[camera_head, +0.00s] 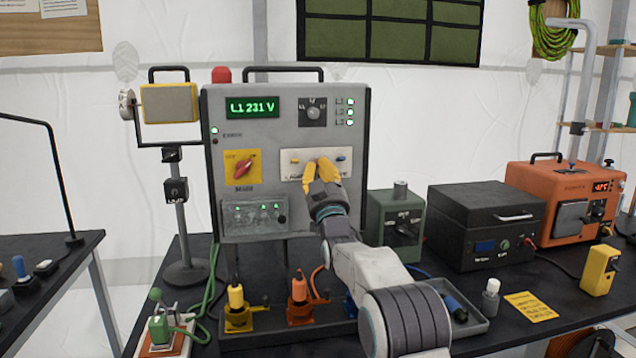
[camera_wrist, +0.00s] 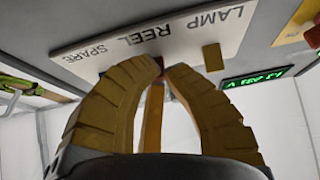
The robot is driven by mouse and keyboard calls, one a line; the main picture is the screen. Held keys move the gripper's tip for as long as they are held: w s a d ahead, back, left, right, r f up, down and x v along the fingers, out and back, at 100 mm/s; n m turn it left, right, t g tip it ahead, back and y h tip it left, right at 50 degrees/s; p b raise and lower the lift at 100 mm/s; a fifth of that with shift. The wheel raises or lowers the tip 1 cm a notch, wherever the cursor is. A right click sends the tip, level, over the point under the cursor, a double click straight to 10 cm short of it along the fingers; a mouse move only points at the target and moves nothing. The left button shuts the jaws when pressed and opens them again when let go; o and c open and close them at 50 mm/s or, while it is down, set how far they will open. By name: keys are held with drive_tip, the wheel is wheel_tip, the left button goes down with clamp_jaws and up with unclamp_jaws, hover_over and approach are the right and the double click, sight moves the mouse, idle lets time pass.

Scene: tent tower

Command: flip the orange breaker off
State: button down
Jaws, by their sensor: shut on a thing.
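My gripper (camera_head: 322,178) is at the front of the grey power panel (camera_head: 292,222), over the middle of its white breaker plate (camera_head: 290,174). Its yellow fingers are closed together at the tips, on the middle breaker, which they largely hide. In the wrist view my gripper (camera_wrist: 160,70) covers the plate (camera_wrist: 110,58) below the word REEL. A narrow brownish-yellow strip (camera_wrist: 152,115) shows between the fingers; I cannot tell how the lever is tilted. A yellow breaker (camera_head: 295,161) is to the left and a blue breaker (camera_head: 341,158) to the right.
A red rotary switch (camera_head: 245,167) sits left of the plate. Below stand yellow (camera_head: 236,297) and orange (camera_head: 299,287) plugs in sockets. A green box (camera_head: 395,215) and a black case (camera_head: 485,222) stand to the right. The panel display (camera_head: 251,107) is lit.

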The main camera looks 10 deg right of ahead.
drive_tip(key=shift+w+d+f+t+b, duration=0.2)
drive_tip(key=shift+t+b, duration=0.4)
drive_tip(key=shift+b, duration=0.5)
drive_tip(key=c, duration=1.4)
unclamp_jaws()
drive_tip(key=shift+d+f, duration=0.1)
drive_tip(key=shift+d, duration=0.05)
drive_tip(key=shift+c, duration=0.2)
drive_tip(key=shift+o, duration=1.3)
drive_tip(key=shift+a+r, duration=0.2)
drive_tip(key=shift+a, duration=0.05)
drive_tip(key=shift+r+p, duration=0.1)
drive_tip(key=shift+p, duration=0.35)
drive_tip(key=g+p, duration=0.1)
drive_tip(key=p, duration=0.1)
drive_tip(key=r+g+p, duration=0.1)
drive_tip(key=p, duration=0.2)
drive_tip(key=shift+s, duration=0.15)
drive_tip(key=shift+p, duration=0.55)
